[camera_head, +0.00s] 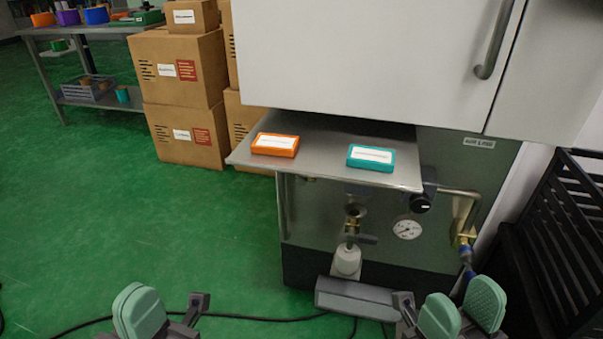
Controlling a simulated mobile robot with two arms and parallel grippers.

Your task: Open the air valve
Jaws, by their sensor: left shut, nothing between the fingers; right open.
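Air fittings sit low on the machine's front panel, under a metal shelf. A brass valve (466,238) with a blue hose fitting below it is at the panel's right end, joined to a bent metal pipe. Its handle is too small to make out, so its position cannot be told. A pressure gauge (407,229) and a regulator with a black knob (421,203) are to its left. My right gripper (462,311) is open and empty, nearer to me and below the brass valve, apart from it. My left gripper (141,312) is shut and empty over the floor at the lower left.
The metal shelf (322,160) juts out above the fittings, with an orange box (275,144) and a teal box (370,158) on it. A black rack (565,235) stands close on the right. Cardboard boxes (182,75) are stacked behind left.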

